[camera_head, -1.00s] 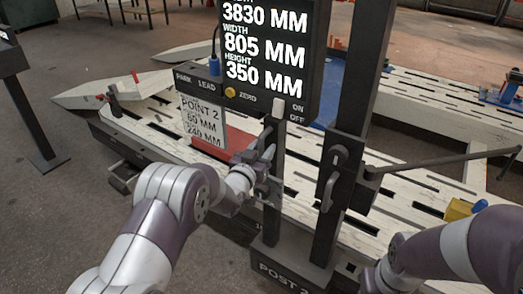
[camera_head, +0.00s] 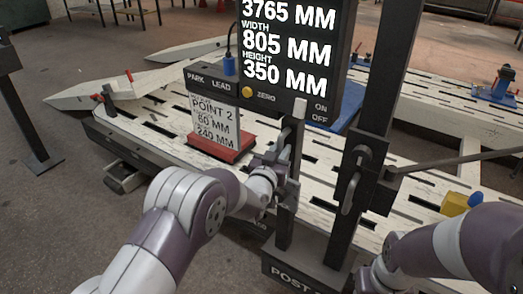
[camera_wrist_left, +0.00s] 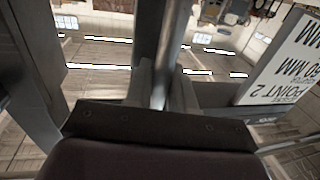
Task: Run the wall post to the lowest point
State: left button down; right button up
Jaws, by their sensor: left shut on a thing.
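The dark wall post labelled POST 2 (camera_head: 377,90) stands upright on its base at the near edge of the bench. Its display (camera_head: 290,48) reads 3765 MM, width 805 MM and height 350 MM. My left gripper (camera_head: 276,168) is shut on a grey handle bar at the shorter upright; in the left wrist view the bar (camera_wrist_left: 168,50) passes between both fingers (camera_wrist_left: 164,88). A card (camera_head: 212,120) reads POINT 2, 60 MM, 240 MM, above a red block. My right gripper (camera_head: 368,278) is low at the right, its fingers unclear.
The slotted white bench (camera_head: 150,120) runs behind the post. A dark arm (camera_head: 455,158) reaches right from the post. A yellow-and-blue block (camera_head: 460,204) lies on the bench at right. A dark stand (camera_head: 25,120) is on the floor at left.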

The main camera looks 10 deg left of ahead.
pick_arm(q)
jog(key=s+d, duration=0.3)
jog(key=d, duration=0.3)
jog(key=s+d, duration=0.4)
jog(key=d, duration=0.3)
jog(key=s+d, duration=0.3)
jog(key=d, duration=0.3)
jog(key=shift+s+d+f+b, duration=0.15)
jog(key=shift+d+b, duration=0.1)
jog(key=shift+b, duration=0.1)
jog(key=shift+s+d, duration=0.35)
jog(key=shift+d, duration=0.4)
pick_arm(e)
jog(key=shift+s+d+f, duration=0.25)
jog(key=shift+s+d, duration=0.1)
jog(key=shift+d, duration=0.15)
jog(key=shift+s+d+f, duration=0.2)
jog(key=shift+s+d, duration=0.15)
jog(key=shift+d, duration=0.1)
pick_arm(q)
jog(key=c, duration=1.1)
grip_release()
